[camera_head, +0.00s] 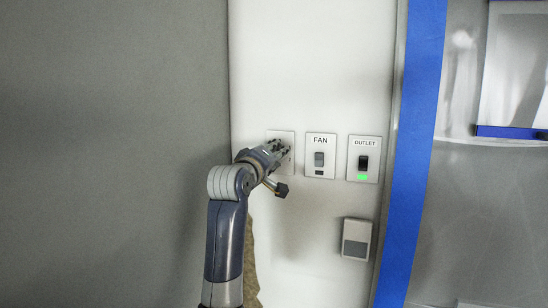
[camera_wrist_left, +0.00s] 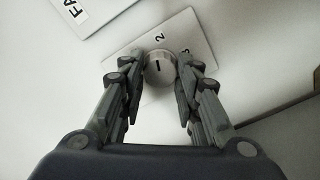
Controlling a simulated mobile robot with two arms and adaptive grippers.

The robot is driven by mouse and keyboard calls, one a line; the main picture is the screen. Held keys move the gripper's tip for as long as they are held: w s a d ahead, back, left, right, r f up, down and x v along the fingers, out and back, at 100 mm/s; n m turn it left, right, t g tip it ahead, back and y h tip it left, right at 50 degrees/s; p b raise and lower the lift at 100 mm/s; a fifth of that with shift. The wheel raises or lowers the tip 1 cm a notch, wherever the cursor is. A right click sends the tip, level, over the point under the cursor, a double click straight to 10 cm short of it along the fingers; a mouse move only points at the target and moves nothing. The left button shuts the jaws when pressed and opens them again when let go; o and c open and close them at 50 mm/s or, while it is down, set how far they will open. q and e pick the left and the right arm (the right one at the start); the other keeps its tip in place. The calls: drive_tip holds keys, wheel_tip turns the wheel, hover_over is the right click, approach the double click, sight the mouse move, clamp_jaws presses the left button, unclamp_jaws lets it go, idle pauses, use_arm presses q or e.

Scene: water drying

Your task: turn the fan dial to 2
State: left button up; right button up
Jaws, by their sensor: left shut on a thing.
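The fan dial (camera_wrist_left: 158,68) is a round, light knob with a dark pointer mark, set on a white wall plate (camera_wrist_left: 202,42) with printed numbers; a "2" shows beside the knob and another number lies to its right, partly hidden. My left gripper (camera_wrist_left: 159,80) is shut on the dial, with one finger on each side of it. In the head view my left gripper (camera_head: 280,150) is at the leftmost plate (camera_head: 283,134) and hides the dial. Which number the pointer marks I cannot tell for sure. My right gripper is not in view.
Right of the dial plate are a FAN switch (camera_head: 320,157) and an OUTLET switch (camera_head: 363,162) with a lit green light. A small grey-white box (camera_head: 356,239) is lower on the wall. A blue vertical strip (camera_head: 413,150) stands right of the panel.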

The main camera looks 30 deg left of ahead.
use_arm(q)
drive_tip(key=shift+f+m, duration=0.15)
drive_tip(key=shift+m, duration=0.75)
drive_tip(key=o, duration=1.1)
drive_tip(key=v, duration=1.2)
